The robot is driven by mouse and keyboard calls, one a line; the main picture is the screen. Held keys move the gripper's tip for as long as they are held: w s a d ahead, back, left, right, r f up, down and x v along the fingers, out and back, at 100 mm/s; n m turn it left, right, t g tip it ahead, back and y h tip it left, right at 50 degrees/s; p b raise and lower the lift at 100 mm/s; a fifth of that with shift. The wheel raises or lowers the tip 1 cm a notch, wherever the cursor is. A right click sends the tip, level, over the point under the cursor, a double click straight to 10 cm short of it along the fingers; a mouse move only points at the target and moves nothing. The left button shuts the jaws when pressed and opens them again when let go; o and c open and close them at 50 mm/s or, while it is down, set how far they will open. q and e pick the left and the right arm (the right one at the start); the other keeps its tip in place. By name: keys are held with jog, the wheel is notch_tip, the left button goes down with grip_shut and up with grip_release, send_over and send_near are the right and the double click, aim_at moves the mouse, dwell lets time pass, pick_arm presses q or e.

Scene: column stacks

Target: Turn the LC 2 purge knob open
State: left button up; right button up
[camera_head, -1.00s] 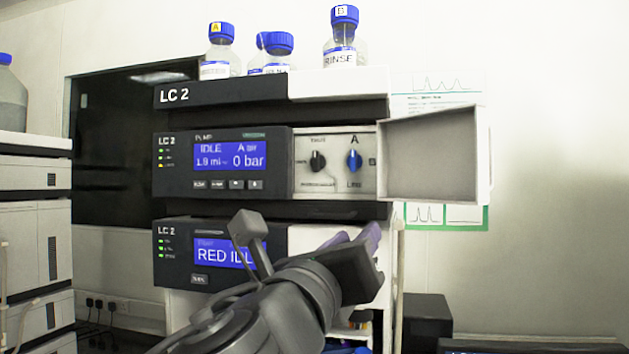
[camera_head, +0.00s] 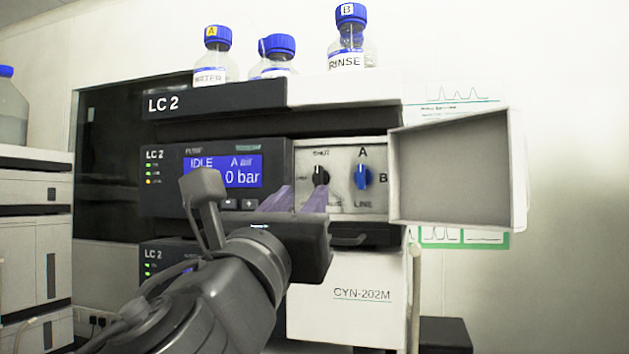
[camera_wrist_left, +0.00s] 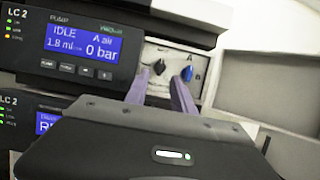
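The LC 2 pump module (camera_head: 170,208) shows "IDLE" and "0 bar" on its blue screen. In its recessed panel a black knob (camera_head: 321,174) sits under the label "SHUT"; it appears roughly upright. The black knob also shows in the left wrist view (camera_wrist_left: 159,67). My left gripper (camera_head: 302,189) points at this panel from below left. Its two purple fingers are apart and empty, in front of the panel and just below the black knob. In the left wrist view the black knob appears between the fingertips (camera_wrist_left: 158,76); contact cannot be made out. My right gripper is not in view.
A blue knob (camera_head: 362,176) marked A, B and LINE sits close right of the black knob. An open door (camera_head: 455,170) juts out at the right. Bottles with blue caps, including the rinse bottle (camera_head: 350,45), stand on top.

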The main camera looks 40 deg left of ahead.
aim_at(317, 178)
pick_arm(q)
jog(key=p+x, duration=0.1)
jog(key=x, duration=0.5)
jog(key=shift+w+a, duration=0.1)
jog(key=shift+w, duration=0.1)
grip_shut()
dwell(0.4)
